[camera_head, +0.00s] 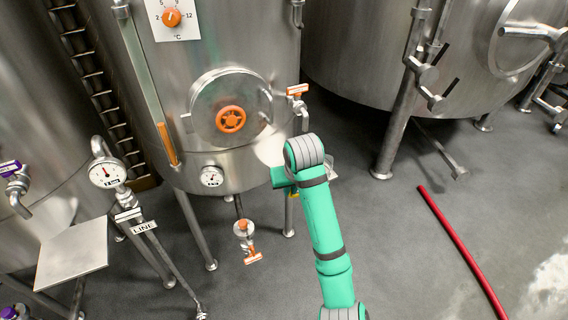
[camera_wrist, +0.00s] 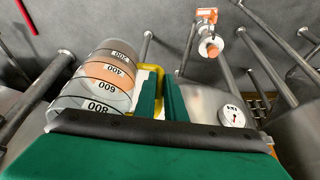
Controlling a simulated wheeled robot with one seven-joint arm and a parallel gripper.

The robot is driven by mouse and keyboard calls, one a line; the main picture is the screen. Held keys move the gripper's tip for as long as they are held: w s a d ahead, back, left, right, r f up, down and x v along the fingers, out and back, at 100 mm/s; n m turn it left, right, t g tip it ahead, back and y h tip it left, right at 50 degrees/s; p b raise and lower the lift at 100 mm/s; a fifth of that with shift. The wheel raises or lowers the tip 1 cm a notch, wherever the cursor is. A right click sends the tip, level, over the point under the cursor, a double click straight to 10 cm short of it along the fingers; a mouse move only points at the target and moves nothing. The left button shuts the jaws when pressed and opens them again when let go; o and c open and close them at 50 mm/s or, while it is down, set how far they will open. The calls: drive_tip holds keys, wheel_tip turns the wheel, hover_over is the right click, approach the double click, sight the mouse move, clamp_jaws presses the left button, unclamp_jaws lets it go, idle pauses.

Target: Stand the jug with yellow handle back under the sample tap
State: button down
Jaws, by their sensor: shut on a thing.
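The jug (camera_wrist: 95,85) is clear, with black level rings and numbers, and fills the left of the wrist view. Its yellow handle (camera_wrist: 154,69) is between the green fingers of my gripper (camera_wrist: 162,95), which is shut on it. In the head view my arm hides most of the jug; a clear edge (camera_head: 331,167) shows at the right. A tap with an orange lever (camera_head: 297,91), likely the sample tap, sits on the tank's right side, above my gripper (camera_head: 283,178).
The steel tank (camera_head: 225,60) stands on legs close behind my gripper. A lower valve with orange parts (camera_head: 246,240) hangs beneath it. A gauge (camera_head: 105,173) and a flat steel plate (camera_head: 72,252) are at left.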

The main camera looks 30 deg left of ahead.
drive_tip(key=w+a, duration=0.2)
drive_tip(key=w, duration=0.1)
drive_tip(key=w+a, duration=0.3)
drive_tip(key=w, duration=0.1)
drive_tip(key=w+a+f, duration=0.1)
drive_tip(key=w+a, duration=0.2)
drive_tip(key=w, duration=0.1)
drive_tip(key=shift+a, duration=0.2)
drive_tip(key=shift+s+f, duration=0.15)
drive_tip(key=shift+f, duration=0.05)
drive_tip(key=shift+f, duration=0.2)
drive_tip(key=c, duration=1.8)
unclamp_jaws()
drive_tip(key=shift+d, duration=0.1)
drive_tip(key=shift+r, duration=0.1)
